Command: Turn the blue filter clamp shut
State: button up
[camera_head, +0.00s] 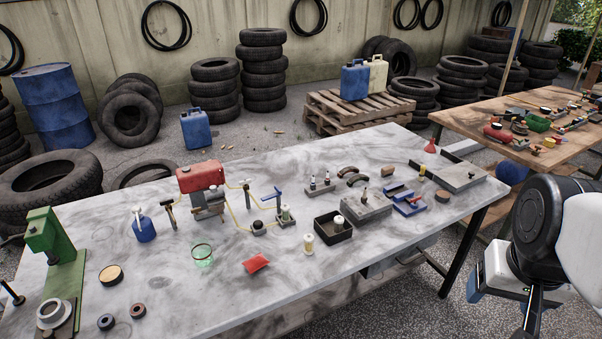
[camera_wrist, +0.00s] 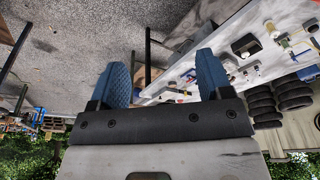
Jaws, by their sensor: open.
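A blue lever-like piece (camera_head: 274,193), which looks like the filter clamp, stands at the middle of the marble table beside a small filter unit (camera_head: 286,215) with a pale, greenish bowl. The lever is raised and roughly level; how far the clamp is turned is too small to tell. A yellow hose (camera_head: 245,227) runs near it from the red-tanked compressor (camera_head: 200,177). My gripper (camera_wrist: 163,74) is open and empty, with two blue fingers wide apart. It is off the table's right side, far from the clamp. Small table parts show at the wrist view's upper right.
A black tray (camera_head: 333,235), a grey block (camera_head: 366,208) and a blue vise-like fixture (camera_head: 409,203) stand right of the filter. A green cup (camera_head: 202,256) and red piece (camera_head: 256,263) lie in front. The marble table (camera_head: 370,155) has bare room at the back. A wooden table (camera_head: 465,118) stands behind right.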

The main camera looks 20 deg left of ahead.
jog(key=w+a+r+m, duration=0.15)
jog(key=w+a, duration=0.25)
jog(key=w, duration=0.4)
jog(key=w+a+r+m, duration=0.15)
jog(key=w+a, duration=0.25)
jog(key=w, duration=0.4)
jog(key=m+g, duration=0.3)
jog(key=m, duration=0.2)
send_over(278, 188)
jog(key=f, duration=1.7)
jog(key=shift+d+f, duration=0.2)
jog(key=shift+d, duration=0.05)
jog(key=shift+a+f, duration=0.2)
jog(key=shift+a, duration=0.15)
jog(key=shift+f, duration=0.15)
jog(key=shift+f, duration=3.75)
